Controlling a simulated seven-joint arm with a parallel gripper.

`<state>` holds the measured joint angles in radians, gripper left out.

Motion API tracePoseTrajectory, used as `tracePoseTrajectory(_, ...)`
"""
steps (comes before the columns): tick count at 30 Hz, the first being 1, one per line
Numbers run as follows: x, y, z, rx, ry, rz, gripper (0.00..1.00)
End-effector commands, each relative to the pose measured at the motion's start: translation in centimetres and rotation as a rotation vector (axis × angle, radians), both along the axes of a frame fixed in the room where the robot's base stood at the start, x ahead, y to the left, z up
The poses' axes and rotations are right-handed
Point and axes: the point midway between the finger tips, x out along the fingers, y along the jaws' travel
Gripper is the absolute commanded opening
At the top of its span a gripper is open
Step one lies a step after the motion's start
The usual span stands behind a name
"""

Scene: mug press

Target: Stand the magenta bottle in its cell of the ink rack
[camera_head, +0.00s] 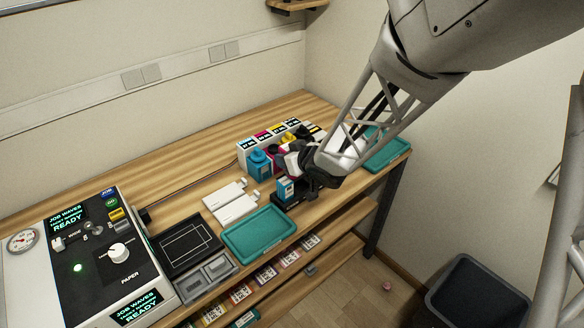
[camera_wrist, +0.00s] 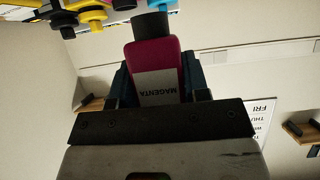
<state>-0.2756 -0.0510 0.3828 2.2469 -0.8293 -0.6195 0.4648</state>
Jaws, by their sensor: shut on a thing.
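The magenta bottle (camera_wrist: 157,68) is held between the two fingers of my gripper (camera_wrist: 160,88). Its white label reads MAGENTA, upside down in the wrist view, and its black cap (camera_wrist: 150,22) points to the top of that picture. In the head view my gripper (camera_head: 302,160) is at the right front of the ink rack (camera_head: 246,148) and hides much of it, and the bottle is mostly hidden there. The rack has coloured labels along its back. The magenta cell cannot be made out clearly.
A small blue and white box (camera_head: 286,189) stands close below my gripper. White flat pieces (camera_head: 236,208) and a teal tray (camera_head: 260,238) lie to the left. Another teal tray (camera_head: 386,152) is at the right end. The press (camera_head: 100,250) fills the left front.

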Motion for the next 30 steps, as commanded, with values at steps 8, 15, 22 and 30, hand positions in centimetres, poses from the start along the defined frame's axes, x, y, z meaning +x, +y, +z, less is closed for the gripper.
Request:
tracePoseTrajectory(8,1.8,-1.8,-0.7,0.0,0.0,-0.002,0.14)
tracePoseTrajectory(15,3.2,-3.5,-1.4,0.001,0.001,0.0,0.14)
tracePoseTrajectory(22,3.5,-3.8,-1.4,0.0,0.0,0.0,0.14)
tracePoseTrajectory(30,3.4,-3.8,-1.7,-0.001,0.001,0.0,0.14)
